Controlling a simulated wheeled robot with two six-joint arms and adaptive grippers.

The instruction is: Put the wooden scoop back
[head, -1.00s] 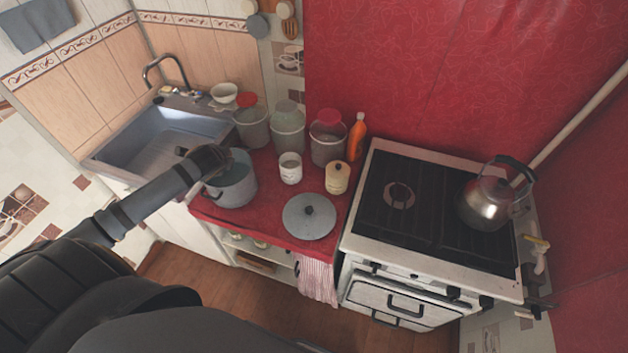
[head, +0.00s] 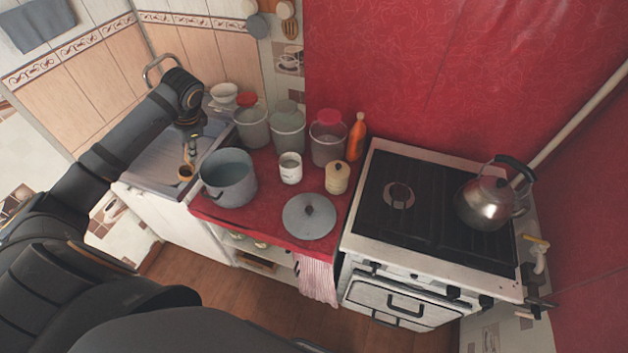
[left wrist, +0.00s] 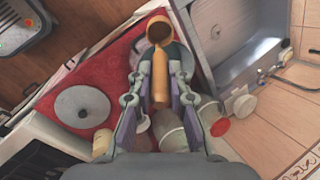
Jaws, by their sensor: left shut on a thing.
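The wooden scoop (head: 185,173) is in my left gripper (head: 192,141), which is shut on its handle. In the head view the scoop hangs with its bowl down, just left of the grey pot (head: 228,182), in front of the sink (head: 160,160). In the left wrist view the scoop (left wrist: 159,75) lies between the fingers of the left gripper (left wrist: 161,88), its round bowl pointing away from the gripper. Whether the scoop touches anything below is hard to tell. My right gripper is not in view.
Several lidded containers (head: 288,132), a white mug (head: 290,168), a small cream jar (head: 337,178) and an orange bottle (head: 356,138) crowd the red counter. A grey lid (head: 309,217) lies in front. The stove (head: 430,250) with a kettle (head: 487,203) stands right. Utensils (head: 289,25) hang on the wall.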

